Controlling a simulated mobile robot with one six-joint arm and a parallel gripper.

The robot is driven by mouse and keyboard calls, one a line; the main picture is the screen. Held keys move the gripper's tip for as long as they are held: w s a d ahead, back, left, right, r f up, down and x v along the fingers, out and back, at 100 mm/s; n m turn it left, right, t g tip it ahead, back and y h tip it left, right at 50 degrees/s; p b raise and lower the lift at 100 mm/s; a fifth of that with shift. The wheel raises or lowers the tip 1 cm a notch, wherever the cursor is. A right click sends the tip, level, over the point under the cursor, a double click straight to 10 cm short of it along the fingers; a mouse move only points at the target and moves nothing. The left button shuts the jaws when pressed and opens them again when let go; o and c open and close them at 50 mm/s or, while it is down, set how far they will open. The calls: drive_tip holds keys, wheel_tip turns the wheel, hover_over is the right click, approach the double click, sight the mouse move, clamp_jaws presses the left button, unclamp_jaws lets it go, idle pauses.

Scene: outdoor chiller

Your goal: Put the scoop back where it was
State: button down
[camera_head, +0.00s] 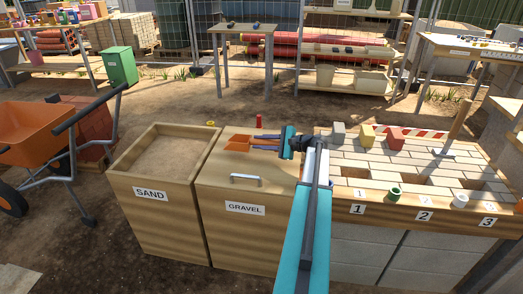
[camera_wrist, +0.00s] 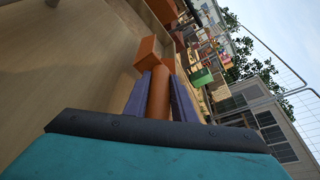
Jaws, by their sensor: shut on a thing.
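The orange scoop (camera_head: 237,143) is over the back of the closed wooden lid of the GRAVEL box (camera_head: 225,170). I cannot tell whether it touches the lid or hangs just above it. My gripper (camera_head: 253,143) reaches it from the right, with its fingers pointing left. In the wrist view, my gripper (camera_wrist: 161,85) is shut on the scoop's round handle, one purple finger on each side. The scoop's head (camera_wrist: 148,55) sticks out beyond the fingertips.
The open SAND box (camera_head: 165,155) stands to the left. A metal handle (camera_head: 247,179) and a red object (camera_head: 259,121) are on or behind the gravel lid. To the right is a paved bench (camera_head: 400,165) with coloured blocks, cups and numbered gaps. An orange wheelbarrow (camera_head: 35,130) stands far left.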

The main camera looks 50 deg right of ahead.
sight(261, 157)
drive_tip(key=shift+f, duration=0.1)
drive_tip(key=shift+f, duration=1.75)
drive_tip(key=shift+f, duration=0.15)
drive_tip(key=c, duration=1.8)
unclamp_jaws()
drive_tip(key=shift+o, duration=0.2)
drive_tip(key=shift+s+r, duration=0.1)
drive_tip(key=shift+r, duration=0.1)
drive_tip(key=v, duration=1.1)
drive_tip(key=shift+s+d, duration=0.2)
drive_tip(key=shift+s, duration=0.2)
